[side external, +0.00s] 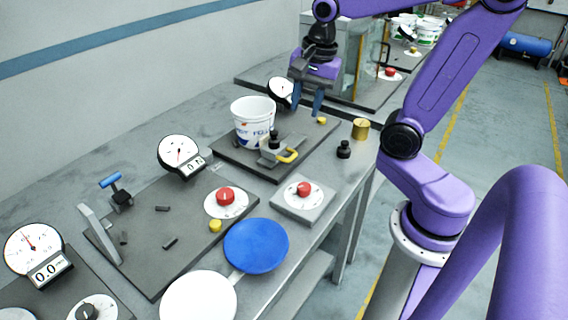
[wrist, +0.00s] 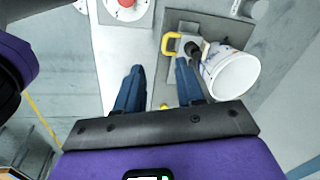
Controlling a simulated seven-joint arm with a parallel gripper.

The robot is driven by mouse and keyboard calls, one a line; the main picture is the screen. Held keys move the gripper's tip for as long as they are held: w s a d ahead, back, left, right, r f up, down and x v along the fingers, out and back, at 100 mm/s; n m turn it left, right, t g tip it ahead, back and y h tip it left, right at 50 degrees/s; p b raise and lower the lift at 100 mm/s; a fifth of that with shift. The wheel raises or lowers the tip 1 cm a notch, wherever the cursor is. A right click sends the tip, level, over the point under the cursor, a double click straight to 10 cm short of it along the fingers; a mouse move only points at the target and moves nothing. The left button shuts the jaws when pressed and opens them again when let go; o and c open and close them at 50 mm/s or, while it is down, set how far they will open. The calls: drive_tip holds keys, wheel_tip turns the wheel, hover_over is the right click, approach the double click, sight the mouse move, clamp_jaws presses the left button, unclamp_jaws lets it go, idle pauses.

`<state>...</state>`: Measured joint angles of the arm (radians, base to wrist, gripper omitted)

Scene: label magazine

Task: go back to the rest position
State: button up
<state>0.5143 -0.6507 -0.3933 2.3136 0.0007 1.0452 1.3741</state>
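My gripper (side external: 307,100) is above the back part of the bench, over the far edge of a dark plate that carries a white bucket. In the wrist view, its two blue fingers (wrist: 158,88) stand apart with nothing between them, so it is open and empty. The white bucket (side external: 253,123) stands upright on the dark plate (side external: 232,160), to the left of and below my gripper in the side view. It also shows in the wrist view (wrist: 232,74), right of the fingers. A toggle clamp with a yellow handle (side external: 288,155) is beside the bucket; I cannot tell whether it touches it.
A brass cylinder (side external: 361,129) and a black knob (side external: 344,149) stand near the bench edge. A red button box (side external: 303,191), dial gauges (side external: 179,152), a blue disc (side external: 256,245) and a white disc (side external: 198,298) are nearer. A glass-sided case (side external: 362,62) is behind my gripper.

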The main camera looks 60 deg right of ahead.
drive_tip(key=s+a+f+n+g, duration=0.1)
drive_tip(key=s+a+f+n, duration=0.2)
drive_tip(key=s+n, duration=0.5)
drive_tip(key=s+a+f+n, duration=0.3)
drive_tip(key=s+a+n, duration=0.3)
drive_tip(key=n, duration=1.2)
drive_tip(key=shift+s+f+n+g, duration=0.3)
drive_tip(key=shift+s+n+g, duration=0.1)
drive_tip(key=shift+s, duration=0.6)
drive_tip(key=shift+w, duration=0.1)
wheel_tip(320, 180, up, 7)
drive_tip(key=n+t, duration=0.2)
drive_tip(key=n, duration=0.3)
hover_over(293, 156)
drive_tip(key=s, duration=0.4)
drive_tip(key=w+f, duration=0.1)
drive_tip(key=f, duration=0.4)
drive_tip(key=w+f, duration=0.1)
drive_tip(key=f, duration=0.5)
drive_tip(key=w+f, duration=0.1)
drive_tip(key=f, duration=0.4)
drive_tip(key=shift+w+f, duration=0.25)
drive_tip(key=shift+w, duration=0.05)
